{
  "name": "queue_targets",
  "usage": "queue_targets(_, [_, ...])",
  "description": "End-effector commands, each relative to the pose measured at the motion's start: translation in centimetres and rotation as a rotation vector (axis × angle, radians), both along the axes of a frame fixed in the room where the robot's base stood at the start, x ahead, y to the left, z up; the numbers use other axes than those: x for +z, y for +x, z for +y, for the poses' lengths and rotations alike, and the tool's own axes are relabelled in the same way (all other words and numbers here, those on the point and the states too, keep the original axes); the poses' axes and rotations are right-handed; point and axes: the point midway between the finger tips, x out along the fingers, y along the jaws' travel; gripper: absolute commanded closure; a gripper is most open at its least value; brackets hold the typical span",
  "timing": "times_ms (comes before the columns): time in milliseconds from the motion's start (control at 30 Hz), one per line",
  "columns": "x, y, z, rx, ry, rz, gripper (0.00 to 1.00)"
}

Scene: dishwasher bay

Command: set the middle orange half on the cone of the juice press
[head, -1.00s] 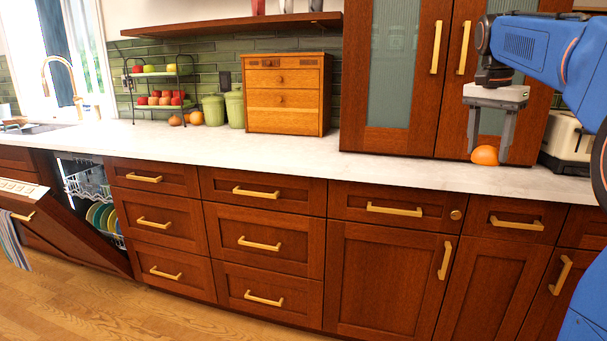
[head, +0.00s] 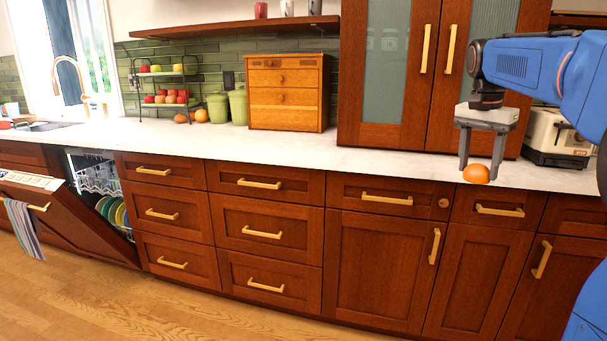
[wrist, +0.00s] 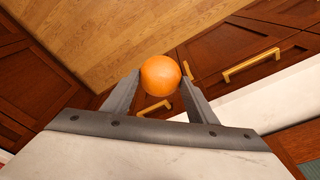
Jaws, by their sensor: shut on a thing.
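An orange half (head: 476,174) is held between the fingertips of my gripper (head: 479,166), at the right of the head view. The gripper is shut on it, with its fingers pointing down. In the wrist view the orange half (wrist: 160,76) shows its rounded peel between the two fingers (wrist: 160,88), with floor and cabinet fronts beyond it. In the head view it appears at the counter's front edge; its height above the counter is hard to tell. I cannot see the juice press or its cone, or any other orange half.
The white counter (head: 400,168) is clear along its front. A toaster (head: 560,138) stands right of my gripper, and a tall cabinet (head: 385,90) behind it. A wooden drawer box (head: 287,95) and green canisters (head: 238,105) stand left. The dishwasher door (head: 60,215) hangs open.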

Motion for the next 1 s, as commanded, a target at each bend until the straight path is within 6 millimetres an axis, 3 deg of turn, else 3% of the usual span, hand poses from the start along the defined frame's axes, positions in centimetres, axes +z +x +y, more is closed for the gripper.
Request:
queue_targets(267, [-6.8,0.8,1.6,0.097,0.001,0.004,0.75])
queue_targets(1000, [-40.4,5.2,8.8,0.576,0.002,0.005,0.75])
